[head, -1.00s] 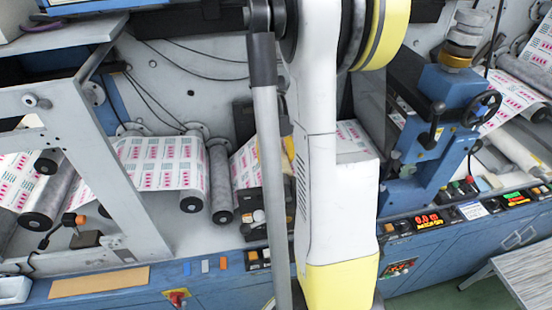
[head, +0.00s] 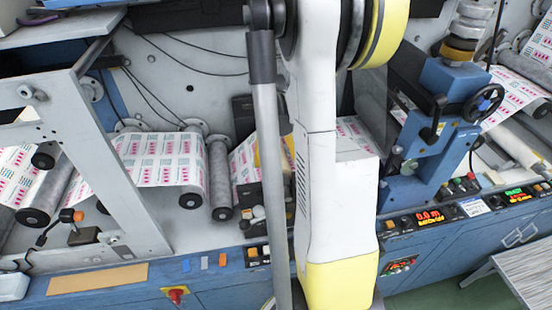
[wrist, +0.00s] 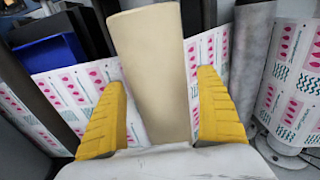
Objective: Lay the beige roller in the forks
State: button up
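The beige roller (wrist: 150,65) shows in the wrist view as a smooth plain cylinder. It runs from the top edge down between the two yellow fingers of my gripper (wrist: 160,95). Strips of printed web show between the roller and each finger, so the gripper looks open around it, not closed on it. The roller's lower end is hidden at the white palm. In the head view my white arm covers the middle, and I cannot make out the roller or the forks there.
Printed web (head: 165,160) runs over grey rollers (head: 220,178) left of my arm. A blue bracket with a black handwheel (head: 484,103) stands at right. A control panel (head: 435,216) lines the front edge. In the wrist view, a grey roller (wrist: 250,55) stands close at right.

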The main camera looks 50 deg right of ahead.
jog(key=r, duration=0.8)
jog(key=a+r, duration=0.1)
jog(key=r, duration=0.3)
